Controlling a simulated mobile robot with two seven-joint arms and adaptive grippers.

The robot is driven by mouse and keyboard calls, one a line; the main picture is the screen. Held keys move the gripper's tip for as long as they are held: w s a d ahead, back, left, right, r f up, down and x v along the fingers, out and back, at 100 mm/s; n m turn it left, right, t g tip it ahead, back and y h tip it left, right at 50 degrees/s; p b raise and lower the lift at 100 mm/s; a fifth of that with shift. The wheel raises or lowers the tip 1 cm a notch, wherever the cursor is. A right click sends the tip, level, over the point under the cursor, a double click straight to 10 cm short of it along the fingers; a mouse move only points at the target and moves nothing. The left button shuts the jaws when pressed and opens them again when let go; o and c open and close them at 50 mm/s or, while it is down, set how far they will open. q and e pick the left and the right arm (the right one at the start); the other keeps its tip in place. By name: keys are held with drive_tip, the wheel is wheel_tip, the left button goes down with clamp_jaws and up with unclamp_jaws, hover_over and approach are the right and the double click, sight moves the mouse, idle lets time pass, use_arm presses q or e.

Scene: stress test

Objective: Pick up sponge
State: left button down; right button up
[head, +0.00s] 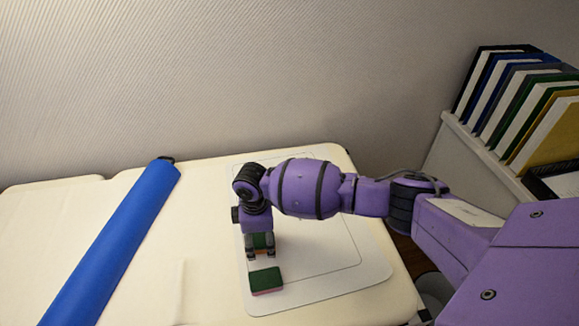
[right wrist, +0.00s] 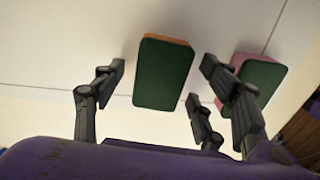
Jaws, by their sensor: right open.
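Two sponges lie on the white mat (head: 335,285). One green-topped sponge with an orange side (head: 262,241) is partly hidden by my right gripper (head: 261,254) in the head view. The other green-topped sponge, with a pink side (head: 266,281), lies just in front of it. My right gripper points down and is open, with nothing held. In the right wrist view, the orange-sided sponge (right wrist: 163,75) shows between the spread fingers, apart from them. The pink-sided sponge (right wrist: 262,76) lies to the right, partly behind the right-hand fingers. My left gripper is not in view.
The mat lies on a cream table (head: 215,290) against a textured wall. A long blue roll (head: 115,240) lies across the table at left. A white shelf (head: 470,150) with several upright books or binders (head: 515,95) stands at right.

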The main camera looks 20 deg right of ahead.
drive_tip(key=shift+w+a+f, duration=0.1)
drive_tip(key=shift+f, duration=0.3)
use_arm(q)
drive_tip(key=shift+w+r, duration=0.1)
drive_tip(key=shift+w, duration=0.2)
use_arm(e)
drive_tip(key=c, duration=0.8)
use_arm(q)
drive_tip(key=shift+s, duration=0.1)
use_arm(e)
drive_tip(key=shift+r, duration=0.1)
